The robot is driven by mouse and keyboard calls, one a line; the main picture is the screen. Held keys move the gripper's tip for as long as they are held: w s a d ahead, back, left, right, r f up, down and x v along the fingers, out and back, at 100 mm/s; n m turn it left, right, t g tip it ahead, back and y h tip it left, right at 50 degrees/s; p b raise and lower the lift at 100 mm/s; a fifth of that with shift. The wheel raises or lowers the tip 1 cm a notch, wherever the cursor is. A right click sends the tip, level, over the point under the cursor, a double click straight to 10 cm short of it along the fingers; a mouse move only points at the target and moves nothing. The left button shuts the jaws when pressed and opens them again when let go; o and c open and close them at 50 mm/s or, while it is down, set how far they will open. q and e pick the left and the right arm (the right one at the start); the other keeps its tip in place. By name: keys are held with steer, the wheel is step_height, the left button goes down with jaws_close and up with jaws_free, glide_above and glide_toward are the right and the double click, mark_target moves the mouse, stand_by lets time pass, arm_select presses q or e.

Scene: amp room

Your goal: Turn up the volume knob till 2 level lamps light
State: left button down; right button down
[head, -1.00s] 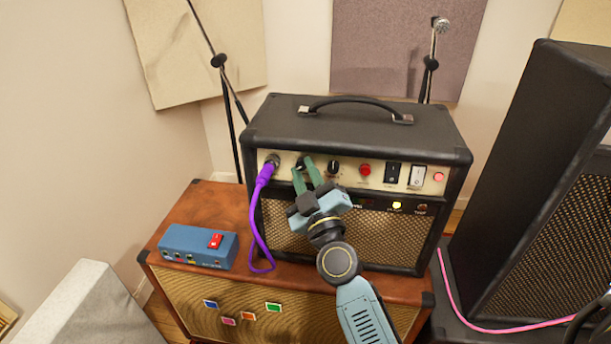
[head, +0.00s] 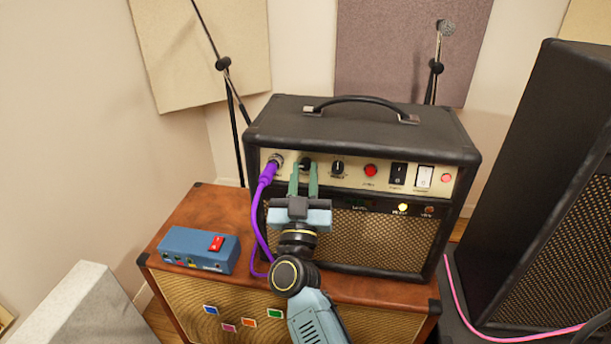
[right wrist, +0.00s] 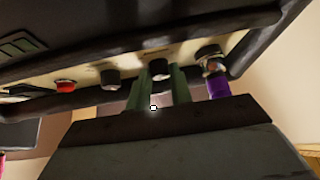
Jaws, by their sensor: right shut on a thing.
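The black amp head (head: 355,125) stands on a brown cabinet, with its cream control panel facing me. My right gripper (head: 304,172) is shut on the left dark knob (head: 305,163), one green finger on each side. The right wrist view shows this knob (right wrist: 159,68) between the fingertips (right wrist: 160,80). A second knob (head: 337,168) stands just right of it. The knob labels are too small to read. In the dark strip below, small level markings (head: 360,206) are partly hidden by my gripper; I cannot tell how many level lamps are lit. My left gripper is not in view.
A purple cable (head: 265,185) is plugged in close left of the held knob. A blue pedal box (head: 199,249) sits on the cabinet (head: 180,220). A black speaker stands at right.

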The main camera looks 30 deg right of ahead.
steer(key=shift+m, duration=0.3)
steer(key=c, duration=1.5)
jaws_free()
steer(key=shift+c, duration=0.2)
steer(key=v, duration=0.7)
steer(key=shift+s+a, duration=0.15)
steer(key=shift+a, duration=0.1)
steer(key=shift+f, duration=0.1)
